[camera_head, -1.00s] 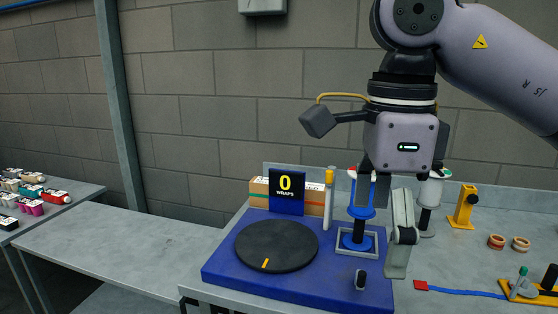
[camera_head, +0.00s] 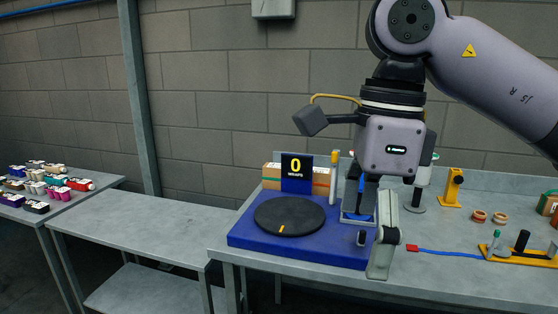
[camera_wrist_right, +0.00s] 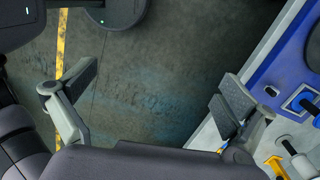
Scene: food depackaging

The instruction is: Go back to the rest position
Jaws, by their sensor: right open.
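My right gripper (camera_head: 374,215) hangs at the front right of the blue wrapping station (camera_head: 250,235), in front of the blue spool stand as seen in the head view. The right wrist view shows its two fingers spread wide with nothing between them (camera_wrist_right: 160,90), above bare floor. The wrapping station also shows at the right of that view (camera_wrist_right: 272,75). My left gripper is out of view.
The station bears an empty black turntable (camera_head: 290,216) and a sign reading 0 wraps (camera_head: 296,168). An empty grey table (camera_head: 130,240) stands to the left. Several packages lie on a farther table. A yellow stand (camera_head: 452,188) and wooden rings (camera_head: 479,216) stand at right.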

